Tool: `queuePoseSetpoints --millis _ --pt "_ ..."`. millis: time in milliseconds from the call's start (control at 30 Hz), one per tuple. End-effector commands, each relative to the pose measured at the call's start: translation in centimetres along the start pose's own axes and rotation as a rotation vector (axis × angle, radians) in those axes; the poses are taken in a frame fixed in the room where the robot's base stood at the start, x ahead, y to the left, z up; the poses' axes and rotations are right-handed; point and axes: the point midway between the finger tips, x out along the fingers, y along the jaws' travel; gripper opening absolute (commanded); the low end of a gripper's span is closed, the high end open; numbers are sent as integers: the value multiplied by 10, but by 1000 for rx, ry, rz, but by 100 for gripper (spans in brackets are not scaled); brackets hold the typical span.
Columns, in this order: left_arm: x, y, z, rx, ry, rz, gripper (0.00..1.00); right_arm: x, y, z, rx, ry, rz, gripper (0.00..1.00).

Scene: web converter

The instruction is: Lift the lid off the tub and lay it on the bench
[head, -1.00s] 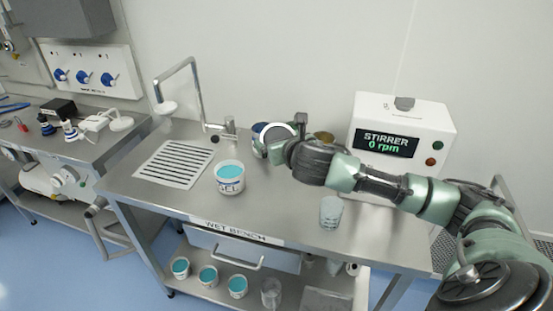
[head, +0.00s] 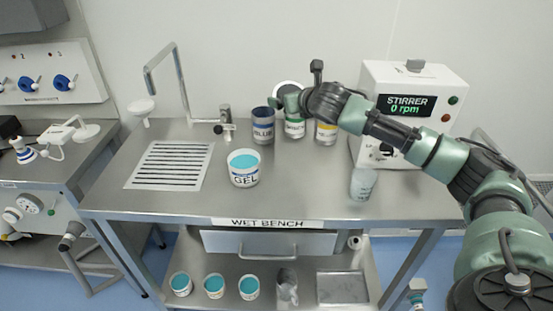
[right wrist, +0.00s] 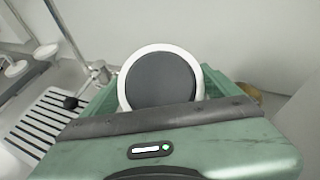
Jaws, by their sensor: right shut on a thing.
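The tub marked GEL (head: 245,179) stands upright on the wet bench (head: 300,190), left of its middle. It is uncovered and shows teal gel inside. My right gripper (head: 284,103) is at the back of the bench, right of and beyond the tub. It is shut on the round lid (head: 289,87), which is tilted up, clear of the tub. In the right wrist view the lid (right wrist: 160,80) shows a white rim and a dark grey face; the green gripper body hides its lower part and the fingertips. My left gripper is in neither view.
Blue (head: 262,126), green (head: 295,129) and yellow (head: 325,133) labelled cans stand behind the tub. A clear beaker (head: 363,184) stands at right, before the stirrer (head: 405,110). A drain grate (head: 170,165) and tap (head: 226,125) are at left. The bench between tub and beaker is bare.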

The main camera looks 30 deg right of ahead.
Motion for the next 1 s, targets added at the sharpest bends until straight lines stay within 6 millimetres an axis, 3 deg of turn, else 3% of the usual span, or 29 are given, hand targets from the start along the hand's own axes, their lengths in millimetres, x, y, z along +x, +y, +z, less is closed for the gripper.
queuePoseSetpoints --millis 233,500,700,1000 --pt "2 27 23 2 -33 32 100 24 5 -61 0 8 2 47" --pt "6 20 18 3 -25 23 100 49 10 -121 2 5 1 47" --pt "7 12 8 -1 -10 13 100 57 11 -139 0 2 1 47" --pt "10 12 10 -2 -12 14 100 72 13 -176 1 3 1 46"
